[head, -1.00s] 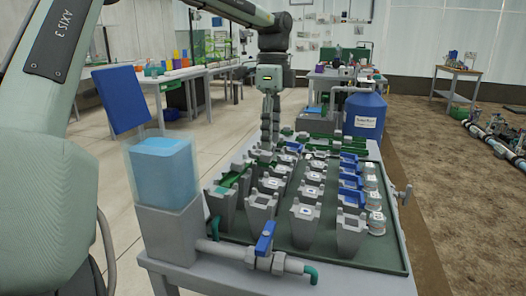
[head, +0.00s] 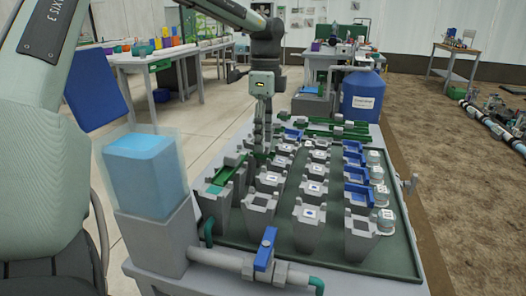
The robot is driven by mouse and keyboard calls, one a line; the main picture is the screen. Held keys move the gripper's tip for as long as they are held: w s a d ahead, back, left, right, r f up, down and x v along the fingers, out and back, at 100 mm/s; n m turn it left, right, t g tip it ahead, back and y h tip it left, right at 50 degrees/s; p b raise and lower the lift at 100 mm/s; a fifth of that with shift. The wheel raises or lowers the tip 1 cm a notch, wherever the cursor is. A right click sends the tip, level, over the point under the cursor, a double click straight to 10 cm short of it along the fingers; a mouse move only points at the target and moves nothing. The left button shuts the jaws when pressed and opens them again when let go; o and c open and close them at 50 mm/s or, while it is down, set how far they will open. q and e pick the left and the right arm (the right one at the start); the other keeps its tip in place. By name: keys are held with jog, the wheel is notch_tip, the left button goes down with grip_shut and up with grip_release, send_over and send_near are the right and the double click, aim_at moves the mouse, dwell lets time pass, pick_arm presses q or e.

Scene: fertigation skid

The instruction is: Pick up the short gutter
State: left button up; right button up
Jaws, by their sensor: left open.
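My left gripper (head: 262,148) points straight down over the back left part of the skid, among the rows of grey stands. It is open, and I see nothing held in it. A green gutter (head: 224,174) lies along the tops of the left row of stands, to the left of and nearer than the gripper. Longer green gutters (head: 338,127) lie at the back of the table. Short blue channel pieces (head: 359,190) sit among the stands on the right. The fingertips are small and partly merge with the stands, so contact cannot be told. My right gripper is not in view.
A clear tank of blue liquid (head: 147,178) stands at the front left, with a blue-handled valve (head: 265,249) on the front pipe. White-lidded jars (head: 386,220) line the right side. A blue barrel (head: 362,97) stands behind the table.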

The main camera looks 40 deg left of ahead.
pick_arm(q)
jog(key=shift+f, duration=0.75)
jog(key=shift+c, duration=0.5)
grip_shut()
jog(key=shift+r, duration=0.1)
